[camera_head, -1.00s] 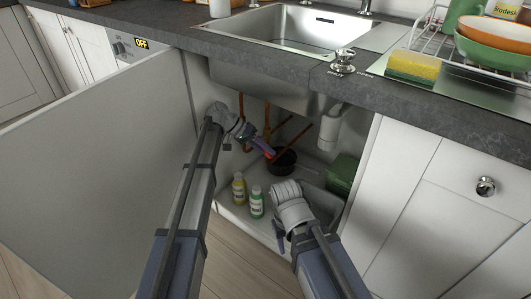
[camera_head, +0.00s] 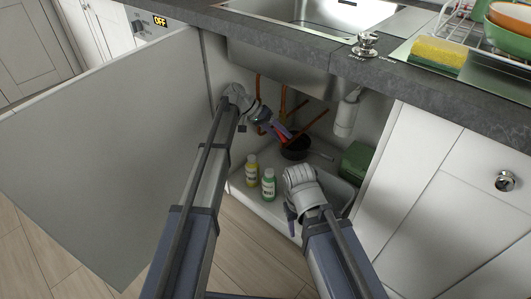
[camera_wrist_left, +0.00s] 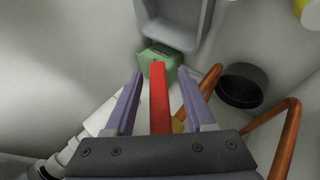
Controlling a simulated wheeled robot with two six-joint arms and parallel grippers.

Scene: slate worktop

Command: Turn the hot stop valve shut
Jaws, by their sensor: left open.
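The red handle (camera_wrist_left: 159,98) of the hot stop valve shows in the left wrist view as a straight bar, with a bit of yellow metal at its lower right. My left gripper (camera_wrist_left: 160,73) is open, with one purple finger on each side of the bar and a visible gap on both sides. In the head view my left gripper (camera_head: 277,128) is inside the sink cabinet by the copper pipes (camera_head: 283,97); the valve body is mostly hidden there. My right gripper (camera_head: 290,213) hangs near the cabinet opening, mostly hidden by its wrist.
The open cabinet door (camera_head: 110,150) borders the left side.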

